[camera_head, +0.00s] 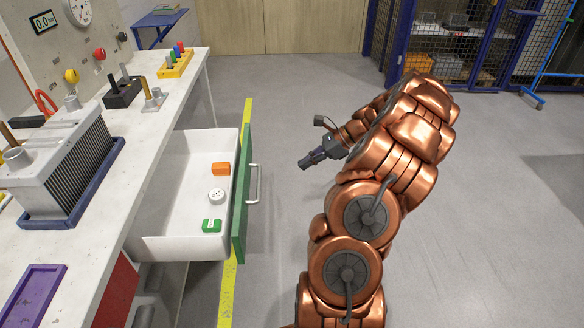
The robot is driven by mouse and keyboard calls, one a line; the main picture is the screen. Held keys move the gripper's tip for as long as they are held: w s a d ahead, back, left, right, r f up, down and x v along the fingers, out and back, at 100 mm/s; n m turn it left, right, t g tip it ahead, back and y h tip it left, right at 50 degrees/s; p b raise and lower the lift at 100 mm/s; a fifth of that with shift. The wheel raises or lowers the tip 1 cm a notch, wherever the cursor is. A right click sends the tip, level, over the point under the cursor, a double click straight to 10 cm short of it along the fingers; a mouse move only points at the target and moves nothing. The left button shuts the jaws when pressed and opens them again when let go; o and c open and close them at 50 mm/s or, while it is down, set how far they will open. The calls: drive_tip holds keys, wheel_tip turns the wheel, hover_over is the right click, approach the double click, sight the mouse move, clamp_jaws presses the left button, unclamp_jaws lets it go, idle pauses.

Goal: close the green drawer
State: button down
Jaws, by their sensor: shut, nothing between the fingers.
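The green drawer (240,200) is pulled out from under the workbench on the left. It has a green front panel, a grey bar handle (254,184) and a white inside. An orange block (221,169), a round white piece (217,196) and a green block (211,226) lie in it. My gripper (306,163) is shut and empty. It is in the air to the right of the drawer front, apart from the handle, and points left toward it.
The white workbench (165,122) carries a grey finned unit (75,165), a purple tray (32,296) and a yellow rack (175,65). A red front (116,292) sits below the bench, nearer me. A yellow line (228,290) runs along the floor.

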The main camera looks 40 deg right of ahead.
drive_tip(key=w+a+f, duration=0.5)
drive_tip(key=w+a, duration=0.2)
drive_tip(key=a, duration=0.1)
drive_tip(key=shift+r, duration=0.1)
idle(0.4)
